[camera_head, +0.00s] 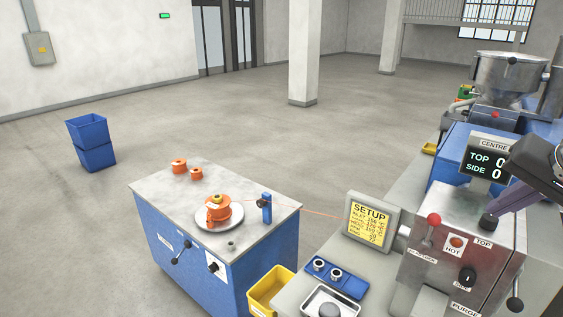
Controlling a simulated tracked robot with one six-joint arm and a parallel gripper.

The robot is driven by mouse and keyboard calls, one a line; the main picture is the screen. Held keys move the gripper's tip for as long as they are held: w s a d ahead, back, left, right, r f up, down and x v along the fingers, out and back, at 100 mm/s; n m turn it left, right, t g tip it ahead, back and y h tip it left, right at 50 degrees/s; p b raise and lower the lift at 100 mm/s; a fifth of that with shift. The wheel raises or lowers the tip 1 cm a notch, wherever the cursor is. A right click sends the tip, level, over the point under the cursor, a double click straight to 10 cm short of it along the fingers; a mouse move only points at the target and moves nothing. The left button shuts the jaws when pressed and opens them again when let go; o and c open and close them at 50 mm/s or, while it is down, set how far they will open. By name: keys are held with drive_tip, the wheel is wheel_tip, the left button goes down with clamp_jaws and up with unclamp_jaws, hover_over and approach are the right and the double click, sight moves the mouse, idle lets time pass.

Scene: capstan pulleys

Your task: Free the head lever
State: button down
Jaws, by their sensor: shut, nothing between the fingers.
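A steel head box (443,275) stands at the right, with "HOT", "TOP" and "PURGE" labels. A lever with a red ball knob (433,218) rises at its left; the label below it is too small to read. A black knob (488,222) sits on top of the box. Another black-knobbed lever (515,304) hangs at its lower right. I cannot tell which is the head lever.
The display (487,164) reads TOP 0, SIDE 0 behind the box. A SETUP screen (370,226), a blue tray (336,278) and a yellow bin (268,290) stand to the left. A thin orange line runs from the spool (218,208) on the blue cabinet towards the box.

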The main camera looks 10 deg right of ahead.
drive_tip(key=shift+s+a+f+m, duration=0.15)
drive_tip(key=shift+s+m, duration=0.25)
drive_tip(key=shift+s, duration=0.3)
drive_tip(key=shift+w+f, duration=0.1)
drive_tip(key=w+f, duration=0.8)
drive_tip(key=w, duration=0.1)
drive_tip(key=shift+a+f, duration=0.2)
drive_tip(key=shift+f, duration=0.2)
